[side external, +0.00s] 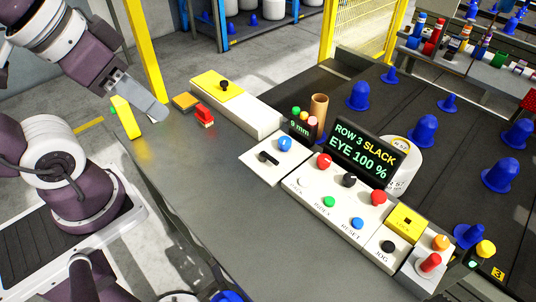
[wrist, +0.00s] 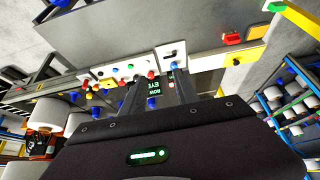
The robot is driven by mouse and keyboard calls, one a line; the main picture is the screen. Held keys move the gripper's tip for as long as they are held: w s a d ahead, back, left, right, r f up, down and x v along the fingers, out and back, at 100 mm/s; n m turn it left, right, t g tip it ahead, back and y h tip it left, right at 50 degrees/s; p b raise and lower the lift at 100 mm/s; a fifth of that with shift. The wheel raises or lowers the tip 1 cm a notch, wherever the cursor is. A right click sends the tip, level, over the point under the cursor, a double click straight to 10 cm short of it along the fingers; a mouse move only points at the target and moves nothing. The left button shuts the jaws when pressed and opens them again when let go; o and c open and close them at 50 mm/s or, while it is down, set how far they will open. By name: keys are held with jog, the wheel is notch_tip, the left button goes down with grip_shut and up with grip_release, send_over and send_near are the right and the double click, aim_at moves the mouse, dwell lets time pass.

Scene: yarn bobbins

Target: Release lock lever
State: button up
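The likely lock lever (side external: 268,158) is a small black handle on a white plate, lying nearly flat beside a blue knob (side external: 285,143). In the wrist view the black lever (wrist: 172,53) shows small on its white plate, above the blue knob (wrist: 174,65). My gripper (side external: 160,114) is in the air over the left part of the grey bench, well left of the lever and apart from it. In the wrist view its two fingers (wrist: 157,74) stand apart with nothing visible between them. In the side view the fingers overlap.
A button panel (side external: 338,205) and a display (side external: 362,152) reading "ROW 3 SLACK EYE 100 %" stand right of the lever. A red object (side external: 204,115) and a yellow block (side external: 126,117) are on the bench near my gripper. The bench (side external: 200,190) before the panels is clear.

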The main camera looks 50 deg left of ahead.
jog(key=shift+w, duration=0.1)
jog(key=c, duration=0.3)
jog(key=shift+g, duration=0.4)
jog(key=w+r, duration=0.2)
jog(key=w, duration=0.1)
jog(key=w+r, duration=0.1)
jog(key=shift+w, duration=0.15)
grip_shut()
jog(key=w+a+f+n+g, duration=0.1)
jog(key=w+g, duration=0.1)
jog(key=w, duration=0.9)
jog(key=w+a+f+g, duration=0.1)
jog(key=w, duration=1)
jog(key=w+f+g, duration=0.1)
jog(key=w+f, duration=0.2)
jog(key=f, duration=0.5)
jog(key=w+f+g, duration=0.2)
jog(key=w+f, duration=0.2)
jog(key=f, duration=0.4)
jog(key=w+f+m+g, duration=0.1)
jog(key=w+f, duration=0.3)
jog(key=f, duration=0.5)
jog(key=shift+d, duration=0.4)
jog(key=shift+w, duration=0.1)
